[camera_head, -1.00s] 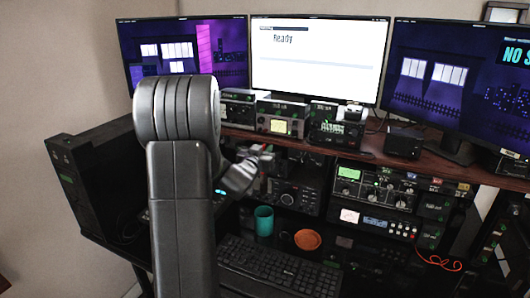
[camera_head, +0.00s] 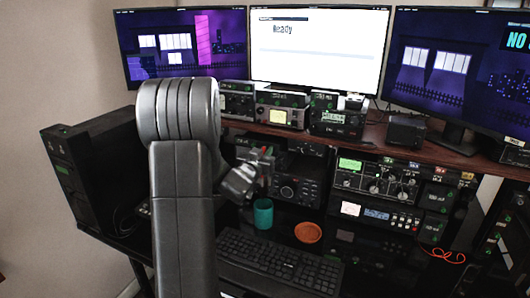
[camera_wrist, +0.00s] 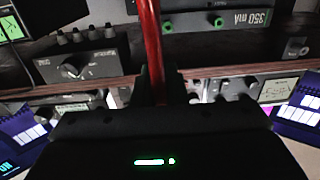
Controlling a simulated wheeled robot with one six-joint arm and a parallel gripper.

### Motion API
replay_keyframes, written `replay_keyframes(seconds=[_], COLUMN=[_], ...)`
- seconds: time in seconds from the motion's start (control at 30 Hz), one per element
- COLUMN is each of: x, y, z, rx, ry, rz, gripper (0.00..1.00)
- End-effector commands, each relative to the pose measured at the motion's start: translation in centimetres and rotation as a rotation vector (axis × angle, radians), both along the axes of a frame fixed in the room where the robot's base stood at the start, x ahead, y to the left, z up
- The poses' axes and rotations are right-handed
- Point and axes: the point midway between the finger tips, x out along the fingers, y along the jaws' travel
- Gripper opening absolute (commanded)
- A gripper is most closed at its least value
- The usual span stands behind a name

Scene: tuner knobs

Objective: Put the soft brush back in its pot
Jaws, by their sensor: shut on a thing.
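My gripper (camera_head: 262,172) is shut on the soft brush, whose red handle (camera_wrist: 153,50) stands up between the two fingers in the wrist view. In the head view only a small red bit of the brush (camera_head: 268,152) shows at the gripper's tip; its bristles cannot be made out. The teal pot (camera_head: 263,214) stands upright on the desk, just below the gripper in the picture. A gap shows between gripper and pot. The pot's inside is too dark to see into.
An orange dish (camera_head: 308,232) lies right of the pot. A black keyboard (camera_head: 278,262) lies in front. Stacked radio units (camera_head: 372,180) with knobs stand behind, under a wooden shelf (camera_head: 300,133). A black case (camera_head: 95,165) stands at the left.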

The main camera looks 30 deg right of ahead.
Motion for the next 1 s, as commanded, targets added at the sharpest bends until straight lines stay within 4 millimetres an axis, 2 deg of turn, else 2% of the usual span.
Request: replay_keyframes(seconds=[1.0], x=[0.0], y=[0.0], z=[-6.4], rx=[-0.001], ry=[0.001], rz=[0.0], gripper=[0.0])
